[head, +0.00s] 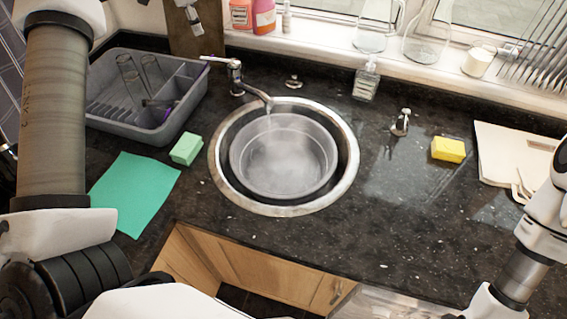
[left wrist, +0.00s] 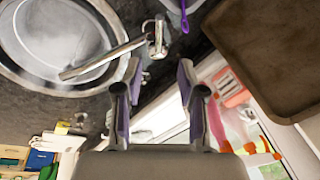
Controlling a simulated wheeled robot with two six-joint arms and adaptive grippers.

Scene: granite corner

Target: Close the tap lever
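The metal tap (head: 236,78) stands behind the sink, its spout reaching over a grey basin (head: 240,165) in the round sink (head: 219,178). Water runs from the spout into the basin. The thin lever (head: 218,60) sticks out to the left from the tap's top. My left gripper (head: 190,13) is above and behind the lever, apart from it. In the left wrist view, its two purple-padded fingers (left wrist: 158,78) stand apart with nothing between them, and the tap (left wrist: 155,42) lies just beyond them. My right gripper is outside both views.
A grey dish rack (head: 112,116) with glasses stands left of the tap. A brown board (head: 208,38) leans behind it. Bottles (head: 264,14) stand on the windowsill. A green sponge (head: 186,149) and a teal cloth (head: 133,192) lie left of the sink; a yellow sponge (head: 448,149) lies right.

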